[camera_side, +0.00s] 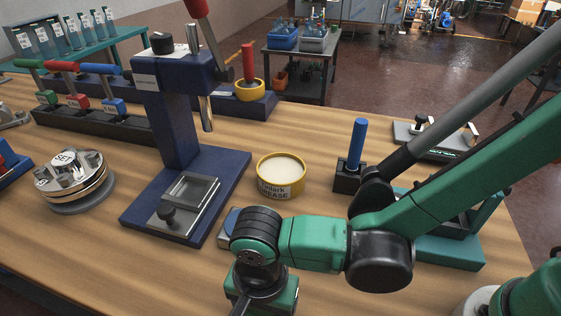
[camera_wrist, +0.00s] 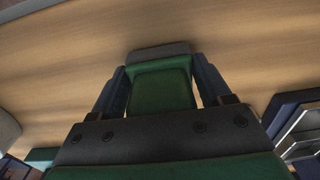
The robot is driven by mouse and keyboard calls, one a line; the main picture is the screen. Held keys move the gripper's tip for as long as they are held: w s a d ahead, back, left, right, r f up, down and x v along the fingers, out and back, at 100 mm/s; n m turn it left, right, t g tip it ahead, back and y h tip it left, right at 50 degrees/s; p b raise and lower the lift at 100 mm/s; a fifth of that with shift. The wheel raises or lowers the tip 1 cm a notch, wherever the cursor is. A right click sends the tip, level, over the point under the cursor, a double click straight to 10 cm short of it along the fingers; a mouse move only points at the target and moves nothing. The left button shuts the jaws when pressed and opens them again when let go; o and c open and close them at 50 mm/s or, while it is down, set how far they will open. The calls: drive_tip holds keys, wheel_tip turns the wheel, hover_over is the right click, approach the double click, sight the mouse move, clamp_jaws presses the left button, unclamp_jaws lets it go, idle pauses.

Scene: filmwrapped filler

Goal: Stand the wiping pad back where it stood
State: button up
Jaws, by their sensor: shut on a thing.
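In the wrist view my gripper (camera_wrist: 163,78) is shut on a green block with a grey strip along its far end, which I take to be the wiping pad (camera_wrist: 160,90). One dark finger lies along each side of it. Wood tabletop shows beyond the pad, but I cannot tell whether the pad touches it. In the side view my gripper (camera_side: 262,300) points down at the front of the table, and its fingers and the pad are hidden or cut off. I cannot make out which spot is the pad's standing place.
A yellow grease tin (camera_side: 281,177) stands behind my gripper, with a blue press (camera_side: 185,190) to its left. A blue-handled tool (camera_side: 356,145) stands in a black holder to the right. A round metal fixture (camera_side: 72,180) is at far left. A small blue item (camera_side: 227,222) is partly hidden behind my wrist.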

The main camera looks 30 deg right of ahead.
drive_tip(key=shift+f, duration=0.15)
drive_tip(key=o, duration=1.3)
wheel_tip(320, 180, up, 12)
drive_tip(key=shift+f, duration=0.15)
drive_tip(key=shift+w+d+r, duration=0.1)
drive_tip(key=shift+d+r, duration=0.1)
drive_tip(key=shift+r, duration=0.05)
drive_tip(key=w+d+n+t, duration=0.2)
drive_tip(key=d+n+t, duration=0.1)
drive_tip(key=d, duration=0.9)
drive_tip(key=w+d+n+t, duration=0.3)
drive_tip(key=d+n, duration=0.3)
drive_tip(key=d, duration=0.6)
drive_tip(key=shift+d+r+t, duration=0.4)
drive_tip(key=shift+t, duration=0.1)
